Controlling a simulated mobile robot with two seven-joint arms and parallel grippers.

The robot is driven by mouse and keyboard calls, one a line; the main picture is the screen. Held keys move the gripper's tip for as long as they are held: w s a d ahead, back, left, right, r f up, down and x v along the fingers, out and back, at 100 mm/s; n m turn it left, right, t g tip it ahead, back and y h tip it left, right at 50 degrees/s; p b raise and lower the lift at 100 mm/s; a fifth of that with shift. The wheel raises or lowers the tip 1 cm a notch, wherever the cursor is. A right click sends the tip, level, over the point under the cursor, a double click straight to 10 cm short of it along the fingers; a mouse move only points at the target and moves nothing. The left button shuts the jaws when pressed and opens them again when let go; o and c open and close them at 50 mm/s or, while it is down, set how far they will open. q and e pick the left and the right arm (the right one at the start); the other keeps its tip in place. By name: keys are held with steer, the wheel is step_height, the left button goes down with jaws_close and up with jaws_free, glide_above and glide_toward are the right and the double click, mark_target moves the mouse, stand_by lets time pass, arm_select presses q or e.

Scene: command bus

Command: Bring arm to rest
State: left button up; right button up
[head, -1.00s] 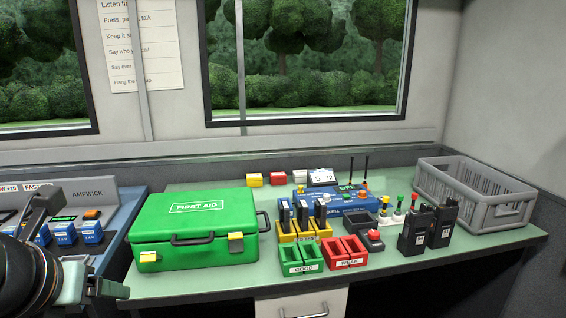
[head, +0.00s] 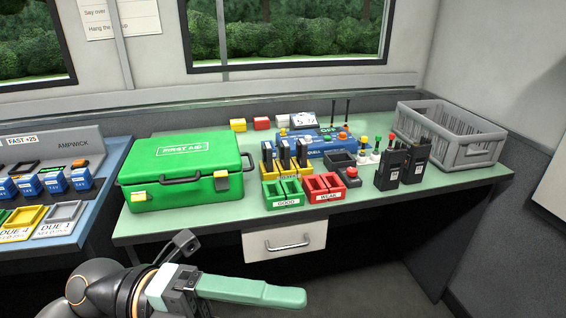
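My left gripper (head: 250,290) is in the lower part of the head view, in front of the table (head: 140,226) and below the drawer (head: 285,242). Its green fingers point right and overlap in this view, so I cannot tell whether they are open or shut. I see nothing held in it. My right gripper is not in view.
A green first aid case (head: 185,175) stands on the table. Right of it are a yellow battery rack (head: 288,170), a green tray (head: 283,203), a red tray (head: 322,197), black radios (head: 392,168) and a grey crate (head: 480,152). A blue charging console (head: 85,195) is left.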

arm_select(q)
steer(key=w+a+f+n+t+h, duration=0.15)
steer(key=w+a+n+t, duration=0.25)
steer(key=w+n+t, duration=0.95)
steer(key=w+a+f+n+t+y, duration=0.2)
steer(key=a+f+n+t+y, duration=0.3)
steer(key=f+n+t+y, duration=0.65)
steer(key=s+a+f+n+g+y, duration=0.2)
steer(key=f+n+g, duration=0.2)
steer(key=f, duration=0.4)
steer(key=s+a+f+n+g+y, duration=0.1)
steer(key=a+f+n+g+y, duration=0.2)
steer(key=f, duration=0.5)
steer(key=s+f+n+g, duration=0.3)
steer(key=s+f+g, duration=0.3)
steer(key=s+f, duration=0.6)
step_height(320, 180, up, 14)
steer(key=a+y+p, duration=0.1)
steer(key=a+p, duration=0.1)
steer(key=p, duration=1.6)
steer(key=shift+w+n+t+p, duration=0.3)
steer(key=shift+n+p, duration=0.1)
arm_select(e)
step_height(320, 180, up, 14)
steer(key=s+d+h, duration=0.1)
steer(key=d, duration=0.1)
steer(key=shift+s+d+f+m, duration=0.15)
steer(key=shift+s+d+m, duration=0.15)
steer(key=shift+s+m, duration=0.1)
